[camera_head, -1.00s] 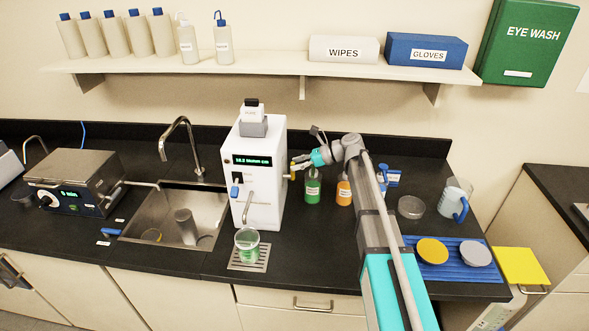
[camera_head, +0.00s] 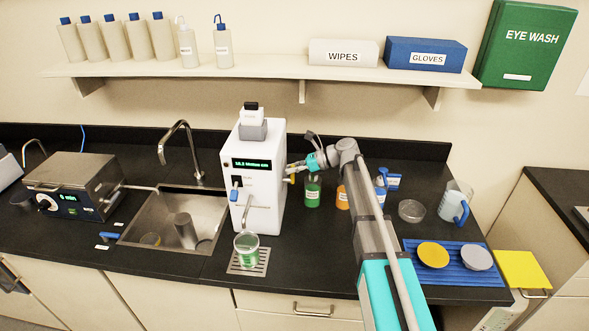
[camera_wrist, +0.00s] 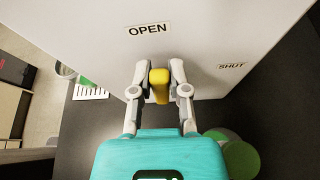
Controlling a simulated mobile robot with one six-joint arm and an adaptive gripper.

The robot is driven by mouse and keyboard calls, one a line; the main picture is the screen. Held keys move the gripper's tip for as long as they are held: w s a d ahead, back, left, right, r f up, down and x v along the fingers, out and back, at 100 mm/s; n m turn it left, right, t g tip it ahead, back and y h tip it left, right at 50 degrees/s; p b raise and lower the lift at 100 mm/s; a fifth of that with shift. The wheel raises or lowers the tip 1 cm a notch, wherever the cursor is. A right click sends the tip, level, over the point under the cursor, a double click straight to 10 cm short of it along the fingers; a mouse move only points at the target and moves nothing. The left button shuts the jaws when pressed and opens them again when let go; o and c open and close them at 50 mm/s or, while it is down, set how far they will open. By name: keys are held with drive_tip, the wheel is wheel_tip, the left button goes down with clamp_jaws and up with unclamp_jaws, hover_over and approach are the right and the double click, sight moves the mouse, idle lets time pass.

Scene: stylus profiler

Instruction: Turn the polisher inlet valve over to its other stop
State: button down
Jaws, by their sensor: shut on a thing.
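The water polisher (camera_head: 262,200) is a white box with a lit green display, standing right of the sink. Its inlet valve has a yellow handle (camera_wrist: 160,86) on the polisher's right side. In the wrist view, an OPEN label (camera_wrist: 149,30) is above the handle and a SHUT label (camera_wrist: 232,66) is to its right. My gripper (camera_wrist: 160,78) is shut on the yellow handle, one finger on each side. The gripper also shows in the head view (camera_head: 296,170), against the polisher's right side. The valve's pivot is hidden, and I cannot tell whether it is at a stop.
A green-filled bottle (camera_head: 313,192) stands just below my gripper, with an orange one (camera_head: 343,198) to its right. A beaker (camera_head: 247,246) sits on the drip grate (camera_head: 240,268) before the polisher. A blue tray (camera_head: 453,279) lies at the right.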

sight(282, 146)
drive_tip(key=shift+s, duration=0.1)
drive_tip(key=shift+s+n+t, duration=0.2)
drive_tip(key=shift+n+t, duration=0.1)
drive_tip(key=shift+n, duration=0.2)
drive_tip(key=c, duration=0.6)
unclamp_jaws()
drive_tip(key=shift+r, duration=0.1)
wheel_tip(282, 146, up, 9)
drive_tip(key=p, duration=0.9)
drive_tip(key=shift+r+p, duration=0.35)
drive_tip(key=shift+p, duration=0.15)
